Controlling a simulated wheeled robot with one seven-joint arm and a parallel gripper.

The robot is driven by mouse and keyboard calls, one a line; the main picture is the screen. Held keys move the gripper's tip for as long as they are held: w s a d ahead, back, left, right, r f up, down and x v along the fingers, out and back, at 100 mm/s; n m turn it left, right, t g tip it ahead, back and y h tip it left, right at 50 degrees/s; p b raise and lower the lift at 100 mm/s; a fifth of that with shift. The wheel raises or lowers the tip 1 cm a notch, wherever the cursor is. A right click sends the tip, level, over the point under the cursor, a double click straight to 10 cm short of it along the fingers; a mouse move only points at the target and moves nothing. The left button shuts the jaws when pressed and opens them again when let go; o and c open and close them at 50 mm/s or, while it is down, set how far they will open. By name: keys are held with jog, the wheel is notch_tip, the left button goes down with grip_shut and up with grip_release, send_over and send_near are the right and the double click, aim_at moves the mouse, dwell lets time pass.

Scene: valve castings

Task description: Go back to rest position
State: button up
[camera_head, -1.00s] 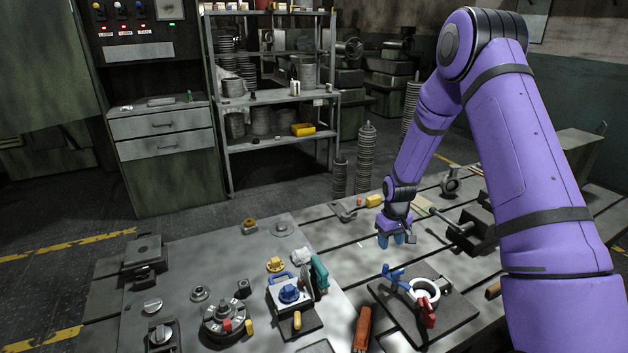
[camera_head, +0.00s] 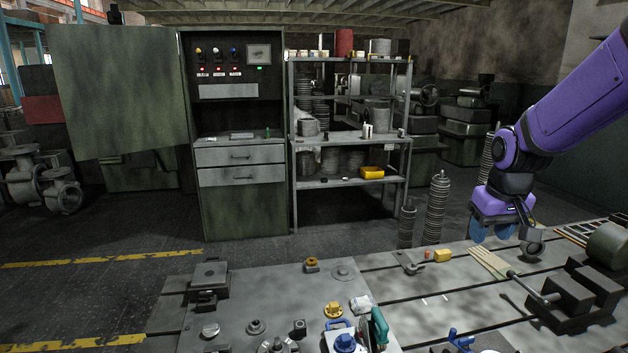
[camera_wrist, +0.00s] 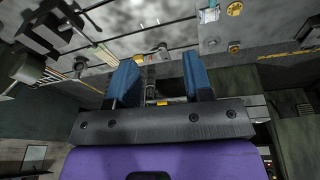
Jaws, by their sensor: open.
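My gripper (camera_head: 492,232) hangs from my purple arm above the right part of the worktable in the head view. Its two blue fingers are apart with nothing between them. In the wrist view my gripper (camera_wrist: 162,85) also shows open and empty, its blue fingers spread wide. The grey worktable (camera_head: 400,300) lies below it. The fingers appear clear of the table and of the parts on it.
A dark vise (camera_head: 575,300) and a metal fitting (camera_head: 532,243) are near my gripper. Valve parts, a blue-handled one (camera_head: 345,342) among them, fill the table's front middle. A shelf rack (camera_head: 350,183) and a green cabinet (camera_head: 243,205) stand behind.

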jog(key=s+a+r+t, duration=0.1)
jog(key=s+r, duration=0.4)
jog(key=s, duration=0.6)
jog(key=s+a+r+t, duration=0.1)
jog(key=s+a+r, duration=0.2)
jog(key=s, duration=0.9)
notch_tip(320, 180, up, 3)
jog(key=shift+s+f+m+t, duration=0.2)
jog(key=shift+m+t, duration=0.1)
jog(key=shift+m, duration=0.1)
